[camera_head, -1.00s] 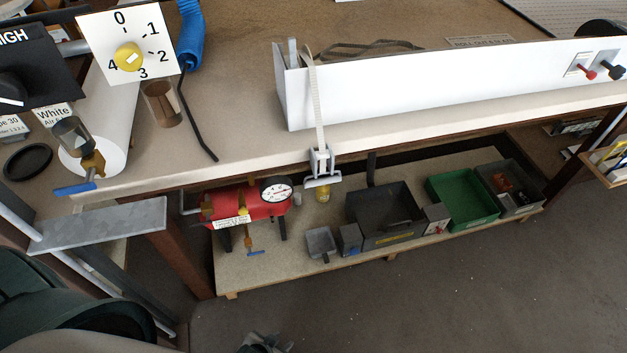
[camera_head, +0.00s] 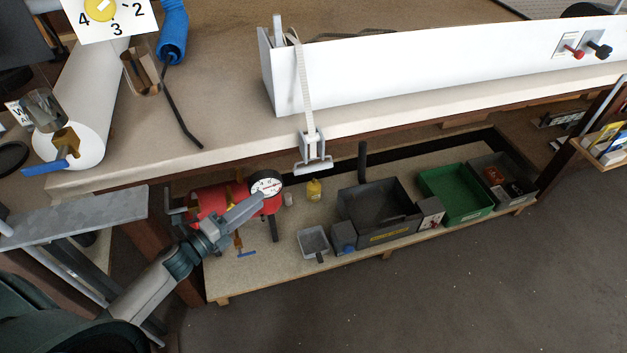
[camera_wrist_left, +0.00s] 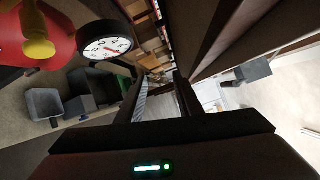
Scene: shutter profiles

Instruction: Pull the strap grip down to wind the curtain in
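The white strap grip (camera_head: 314,166) hangs below the bench's front edge at the lower end of a pale strap (camera_head: 304,90). The strap comes over the front of the long white housing (camera_head: 400,72). My left gripper (camera_head: 250,205) is left of the strap grip and lower in the head view, apart from it, in front of the red tank. In the left wrist view its two dark fingers stand apart with nothing seen between them. I cannot make out the strap grip for sure in that view. The curtain is not clearly seen. My right gripper is out of view.
A red tank (camera_head: 208,199) with a round gauge (camera_head: 267,187) is under the bench, close behind my left gripper. The lower shelf holds a dark bin (camera_head: 380,212), a green bin (camera_head: 457,193) and smaller boxes. A grey plate (camera_head: 75,217) juts out at left. Open floor lies in front.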

